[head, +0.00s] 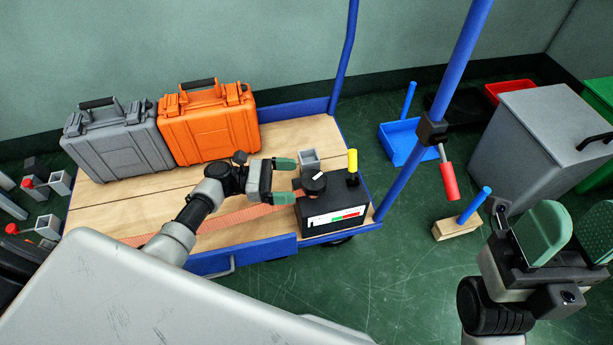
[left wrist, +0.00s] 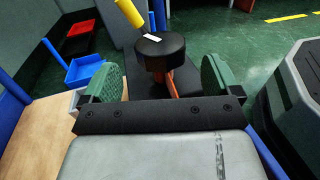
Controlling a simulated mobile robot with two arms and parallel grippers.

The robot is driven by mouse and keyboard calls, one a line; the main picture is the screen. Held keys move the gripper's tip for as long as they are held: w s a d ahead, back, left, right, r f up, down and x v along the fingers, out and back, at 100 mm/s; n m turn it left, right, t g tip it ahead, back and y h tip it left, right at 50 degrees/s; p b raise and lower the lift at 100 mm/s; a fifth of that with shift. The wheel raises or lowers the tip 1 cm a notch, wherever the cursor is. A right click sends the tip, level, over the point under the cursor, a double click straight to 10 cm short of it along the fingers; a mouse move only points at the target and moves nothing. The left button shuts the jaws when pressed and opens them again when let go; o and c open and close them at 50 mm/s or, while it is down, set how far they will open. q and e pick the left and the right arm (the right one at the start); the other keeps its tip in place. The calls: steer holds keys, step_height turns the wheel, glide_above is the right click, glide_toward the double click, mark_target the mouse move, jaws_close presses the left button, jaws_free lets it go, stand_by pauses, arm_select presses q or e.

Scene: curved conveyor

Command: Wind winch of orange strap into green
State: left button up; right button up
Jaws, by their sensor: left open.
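The winch is a black box (head: 352,205) on the front right corner of the wooden cart deck. On top are a round black knob (head: 314,184) with a white mark and a yellow-tipped lever (head: 352,161). Its front gauge (head: 338,217) has white, red and green zones; I cannot read a pointer. The orange strap (head: 222,220) runs along the deck into the winch. My left gripper (head: 284,181) is open just left of the knob. In the left wrist view, the knob (left wrist: 161,48) lies ahead between the fingers, apparently untouched. My right gripper (head: 572,240) is open and empty at right.
A grey case (head: 118,143) and an orange case (head: 208,128) stand at the deck's back. Blue cart posts (head: 412,170) rise at right, one bearing a red handle (head: 448,181). A wooden block with a blue peg (head: 459,227) and a blue tray (head: 398,142) are on the floor.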

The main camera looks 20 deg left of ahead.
arm_select(q)
steer(key=shift+v, duration=2.2)
